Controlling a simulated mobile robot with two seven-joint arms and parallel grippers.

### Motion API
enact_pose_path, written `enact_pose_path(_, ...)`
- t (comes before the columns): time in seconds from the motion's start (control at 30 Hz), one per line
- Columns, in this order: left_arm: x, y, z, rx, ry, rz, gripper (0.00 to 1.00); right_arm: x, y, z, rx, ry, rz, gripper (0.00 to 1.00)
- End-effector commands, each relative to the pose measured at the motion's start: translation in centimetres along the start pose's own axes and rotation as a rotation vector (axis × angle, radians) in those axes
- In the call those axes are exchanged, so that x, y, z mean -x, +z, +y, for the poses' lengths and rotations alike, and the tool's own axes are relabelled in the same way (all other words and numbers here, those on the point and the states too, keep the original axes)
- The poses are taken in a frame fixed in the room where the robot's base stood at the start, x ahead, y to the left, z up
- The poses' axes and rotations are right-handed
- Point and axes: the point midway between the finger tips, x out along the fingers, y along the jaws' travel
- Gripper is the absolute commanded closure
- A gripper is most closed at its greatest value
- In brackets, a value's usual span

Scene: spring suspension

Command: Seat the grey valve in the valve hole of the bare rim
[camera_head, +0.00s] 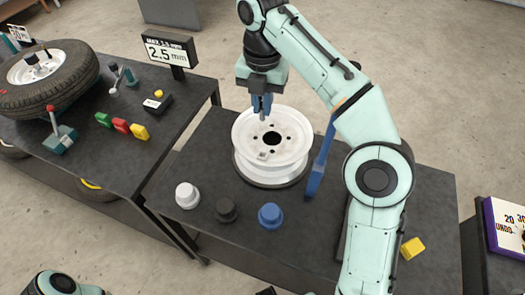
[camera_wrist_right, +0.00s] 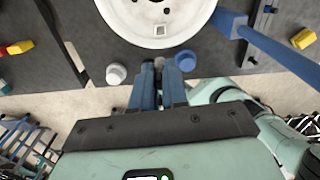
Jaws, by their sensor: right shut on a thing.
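My right gripper (camera_head: 262,112) has blue fingers and hangs above the back part of the white bare rim (camera_head: 243,133). It is shut on a small grey piece, which I take to be the grey valve (camera_wrist_right: 159,61); the fingers hide most of it. In the wrist view the right gripper (camera_wrist_right: 160,68) points at the near edge of the rim (camera_wrist_right: 110,12). The rim lies flat on the table with a dark centre hole. A small square mark (camera_head: 262,155) shows on its face; I cannot tell whether it is the valve hole. My left gripper is out of view.
A white knob (camera_head: 187,195), a dark grey knob (camera_head: 227,210) and a blue knob (camera_head: 270,215) stand before the rim. A blue upright post (camera_head: 320,165) stands right of it. A yellow block (camera_head: 412,248) lies at right. A second table holds a tyre (camera_head: 50,90).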

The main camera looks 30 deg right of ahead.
Motion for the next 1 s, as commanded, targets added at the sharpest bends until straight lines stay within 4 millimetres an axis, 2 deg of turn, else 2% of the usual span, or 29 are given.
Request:
enact_pose_path(0.03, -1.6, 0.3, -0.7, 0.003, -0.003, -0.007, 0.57, -2.3, -0.1, -0.2, -0.002, -0.005, 0.003, 1.0)
enact_pose_path(0.2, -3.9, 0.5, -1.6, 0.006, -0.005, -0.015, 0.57, -6.8, 0.0, -0.2, -0.003, -0.005, 0.002, 1.0)
enact_pose_path(0.33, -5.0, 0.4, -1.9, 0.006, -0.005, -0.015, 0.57, -9.6, 0.0, -0.1, -0.003, -0.003, 0.002, 1.0)
enact_pose_path(0.43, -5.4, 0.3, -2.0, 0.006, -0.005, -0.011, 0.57, -10.9, 0.0, -0.1, -0.004, -0.003, 0.002, 1.0)
enact_pose_path(0.57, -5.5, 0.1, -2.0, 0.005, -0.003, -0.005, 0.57, -11.7, 0.0, 0.0, -0.003, -0.001, 0.0, 1.0)
enact_pose_path(0.8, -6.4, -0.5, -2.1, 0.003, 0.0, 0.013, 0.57, -15.2, 0.1, -0.1, -0.004, -0.003, 0.001, 1.0)
enact_pose_path(1.0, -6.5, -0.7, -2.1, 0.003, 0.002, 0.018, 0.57, -15.8, 0.0, 0.0, -0.003, 0.001, 0.0, 1.0)
